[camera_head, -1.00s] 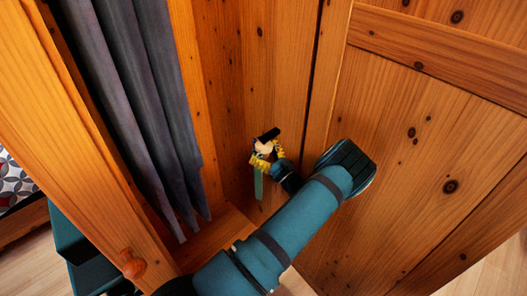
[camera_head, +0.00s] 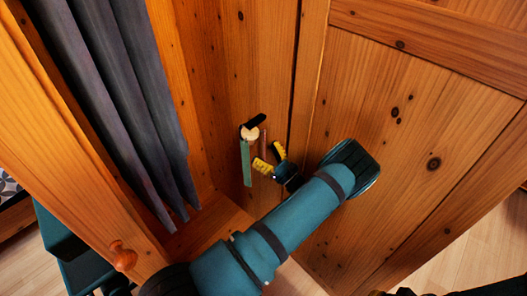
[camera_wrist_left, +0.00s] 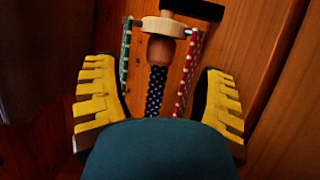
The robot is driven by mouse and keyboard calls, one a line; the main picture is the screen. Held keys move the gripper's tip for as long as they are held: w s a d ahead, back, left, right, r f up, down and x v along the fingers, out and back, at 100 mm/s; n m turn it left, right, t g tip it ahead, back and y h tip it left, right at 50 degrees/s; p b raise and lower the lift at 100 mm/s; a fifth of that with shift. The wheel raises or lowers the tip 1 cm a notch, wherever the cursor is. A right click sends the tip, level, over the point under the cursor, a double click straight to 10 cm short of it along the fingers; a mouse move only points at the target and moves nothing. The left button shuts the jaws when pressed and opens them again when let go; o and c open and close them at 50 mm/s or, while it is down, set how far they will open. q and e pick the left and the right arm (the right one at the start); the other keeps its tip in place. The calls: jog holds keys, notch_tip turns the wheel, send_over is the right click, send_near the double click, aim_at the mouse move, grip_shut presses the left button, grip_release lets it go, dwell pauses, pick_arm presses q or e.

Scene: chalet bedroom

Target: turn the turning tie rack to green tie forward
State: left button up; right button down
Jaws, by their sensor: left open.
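The turning tie rack has a pale round wooden disc (camera_head: 250,133) under a black bar, inside the wardrobe. Its green tie (camera_head: 246,165) hangs at the left and a reddish tie (camera_head: 263,143) at the right. In the left wrist view the green dotted tie (camera_wrist_left: 125,55) is left, a dark blue dotted tie (camera_wrist_left: 155,92) is in the middle, facing the camera, and a red dotted tie (camera_wrist_left: 187,75) is right. My left gripper (camera_head: 270,159) is open, just in front of and below the rack, its yellow fingers to either side of the ties in the wrist view.
Grey-blue cloth (camera_head: 135,100) hangs at the left in the wardrobe. A wooden door (camera_head: 380,130) stands at the right, close to my left arm. A round wooden knob (camera_head: 123,255) sits on the left door. Dark parts at the bottom right edge are mostly cut off.

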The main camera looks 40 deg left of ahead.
pick_arm(q)
jog(key=m+t+h+p, duration=1.1)
jog(key=t+p, duration=0.1)
jog(key=t, duration=0.5)
send_near(251, 136)
notch_tip(251, 136, down, 5)
jog(key=a, duration=0.1)
jog(key=x, duration=1.4)
jog(key=shift+d, duration=0.1)
jog(key=shift+f, duration=0.1)
grip_shut()
